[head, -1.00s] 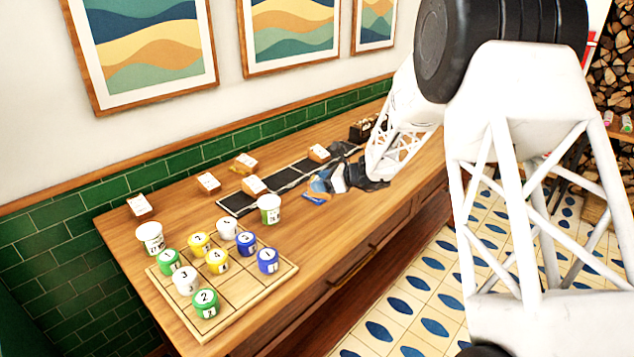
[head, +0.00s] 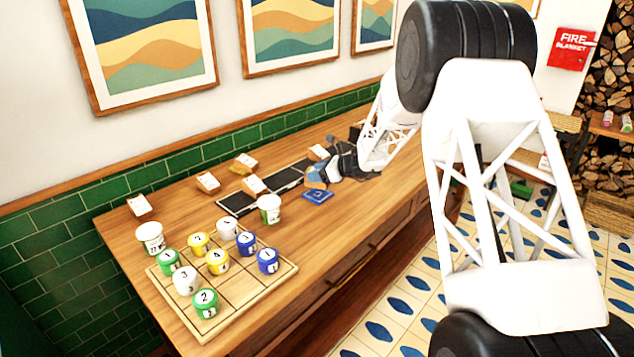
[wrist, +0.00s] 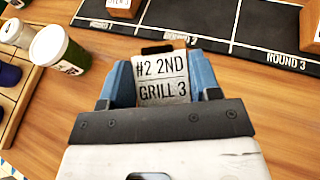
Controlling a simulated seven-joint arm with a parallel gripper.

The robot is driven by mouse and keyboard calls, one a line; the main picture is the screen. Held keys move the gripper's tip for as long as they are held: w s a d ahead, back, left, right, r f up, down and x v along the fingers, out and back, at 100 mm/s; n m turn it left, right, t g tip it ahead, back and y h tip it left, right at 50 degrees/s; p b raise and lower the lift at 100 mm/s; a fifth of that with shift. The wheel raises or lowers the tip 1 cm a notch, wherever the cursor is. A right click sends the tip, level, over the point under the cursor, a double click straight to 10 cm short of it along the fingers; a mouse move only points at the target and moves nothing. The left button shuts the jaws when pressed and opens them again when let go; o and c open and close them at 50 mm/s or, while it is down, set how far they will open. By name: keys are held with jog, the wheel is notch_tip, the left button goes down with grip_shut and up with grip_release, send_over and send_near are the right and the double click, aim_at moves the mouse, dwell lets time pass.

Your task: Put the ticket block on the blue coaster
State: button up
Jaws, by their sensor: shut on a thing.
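My gripper (head: 322,174) is shut on a ticket block (head: 313,180), just behind the blue coaster in the head view. In the wrist view the ticket block (wrist: 162,88) reads "#2 2ND GRILL 3" and sits between the blue fingers of my gripper (wrist: 161,80). The blue coaster (head: 318,196) lies flat on the wooden counter (head: 330,222) with its top bare. The coaster does not show in the wrist view. Whether the block touches the counter I cannot tell.
A white and green cup (head: 269,210) stands left of the coaster. A wooden grid board (head: 240,298) with several numbered pots lies front left. Counter right of the coaster is clear.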

jog(key=shift+f, duration=1.7)
jog(key=shift+f, duration=0.1)
jog(key=o, duration=1)
jog(key=v, duration=1.2)
jog(key=shift+r, duration=0.2)
